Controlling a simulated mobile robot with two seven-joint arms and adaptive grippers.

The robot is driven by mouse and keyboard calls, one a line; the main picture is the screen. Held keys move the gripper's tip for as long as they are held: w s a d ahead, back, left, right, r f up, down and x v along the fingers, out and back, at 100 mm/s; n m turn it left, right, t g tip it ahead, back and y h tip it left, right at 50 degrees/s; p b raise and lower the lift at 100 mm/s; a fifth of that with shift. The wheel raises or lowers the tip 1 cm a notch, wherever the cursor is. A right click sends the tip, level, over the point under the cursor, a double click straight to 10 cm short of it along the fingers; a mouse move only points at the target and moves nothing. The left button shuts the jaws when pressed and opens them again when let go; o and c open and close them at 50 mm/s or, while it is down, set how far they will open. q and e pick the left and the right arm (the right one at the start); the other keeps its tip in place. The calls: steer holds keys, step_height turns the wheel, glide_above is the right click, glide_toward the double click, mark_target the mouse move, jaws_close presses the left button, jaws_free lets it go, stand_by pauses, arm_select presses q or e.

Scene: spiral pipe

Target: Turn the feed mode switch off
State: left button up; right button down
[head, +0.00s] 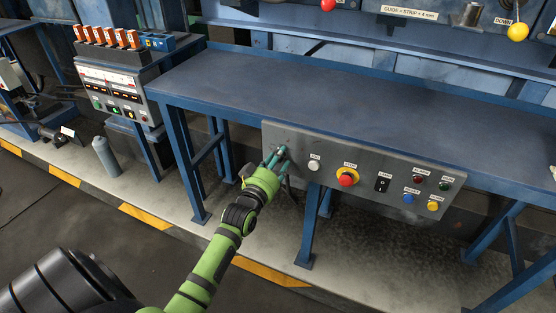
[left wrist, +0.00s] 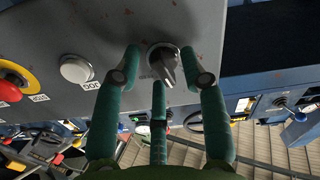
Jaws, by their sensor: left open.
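My left gripper (head: 279,158) reaches up to the left end of the grey control panel (head: 330,161) under the blue bench. In the left wrist view my left gripper (left wrist: 168,75) is open, with its teal fingers on both sides of a dark rotary switch (left wrist: 162,66) on a round base. No label for this switch is readable, and I cannot tell whether the fingers touch it. In the head view the fingers cover the switch. My right gripper is not in view.
The blue bench top (head: 330,90) above is clear. A control box (head: 118,95) stands at left.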

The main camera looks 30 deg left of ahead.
arm_select(q)
jaws_close()
steer(key=m+p, duration=0.1)
steer(key=m, duration=0.2)
steer(key=shift+d, duration=0.1)
jaws_free()
steer(key=shift+d, duration=0.1)
steer(key=shift+s, duration=0.1)
steer(key=s+d, duration=0.1)
steer(key=s, duration=1)
steer(key=shift+s+d, duration=0.35)
